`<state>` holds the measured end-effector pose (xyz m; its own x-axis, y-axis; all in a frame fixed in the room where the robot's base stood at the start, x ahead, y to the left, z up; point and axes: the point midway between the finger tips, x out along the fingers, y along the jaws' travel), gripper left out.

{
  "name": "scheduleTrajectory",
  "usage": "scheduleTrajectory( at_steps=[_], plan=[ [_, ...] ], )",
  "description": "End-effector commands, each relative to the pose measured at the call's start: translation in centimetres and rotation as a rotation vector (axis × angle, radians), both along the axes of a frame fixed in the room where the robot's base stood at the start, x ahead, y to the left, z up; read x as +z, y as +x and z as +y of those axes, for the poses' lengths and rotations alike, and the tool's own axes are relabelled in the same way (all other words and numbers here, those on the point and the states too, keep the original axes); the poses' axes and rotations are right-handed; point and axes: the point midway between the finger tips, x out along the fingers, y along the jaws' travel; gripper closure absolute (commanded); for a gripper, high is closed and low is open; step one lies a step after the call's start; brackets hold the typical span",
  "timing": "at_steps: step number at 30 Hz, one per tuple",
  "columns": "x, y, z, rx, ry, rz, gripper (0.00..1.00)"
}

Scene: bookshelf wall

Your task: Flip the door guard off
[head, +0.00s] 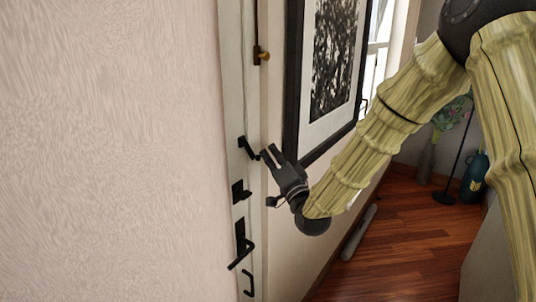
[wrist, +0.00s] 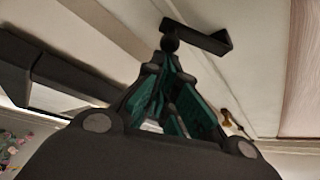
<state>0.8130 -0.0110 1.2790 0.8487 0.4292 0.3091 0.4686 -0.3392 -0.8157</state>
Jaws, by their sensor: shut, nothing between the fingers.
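The door guard (head: 247,147) is a small black bar fitting on the white door edge in the head view. In the wrist view its dark bar (wrist: 205,38) runs to the right from near my fingertips, with a small dark round end just above them. My gripper (head: 265,153) is just right of the guard in the head view. In the wrist view my gripper (wrist: 170,62) is shut and empty, its teal-padded fingers closing to a point. The tips look very near the guard; I cannot tell if they touch.
Below the guard are a black lock fitting (head: 240,192) and a door handle (head: 241,253). A brass fitting (head: 261,55) is higher up. A black-framed picture (head: 322,75) hangs close to the right of my gripper. Wooden floor (head: 415,240) lies at lower right.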

Motion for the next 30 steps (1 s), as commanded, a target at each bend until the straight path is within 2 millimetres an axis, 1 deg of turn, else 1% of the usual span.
scheduleTrajectory(
  at_steps=[9, 15, 22, 30],
  plan=[
    [-1.1, -1.0, 0.6, 0.000, 0.149, 0.201, 1.00],
    [-1.4, -1.5, 1.0, 0.000, 0.222, 0.304, 1.00],
    [-1.7, -1.9, 1.3, 0.000, 0.270, 0.374, 1.00],
    [-1.7, -2.0, 1.4, 0.000, 0.289, 0.399, 1.00]
  ],
)
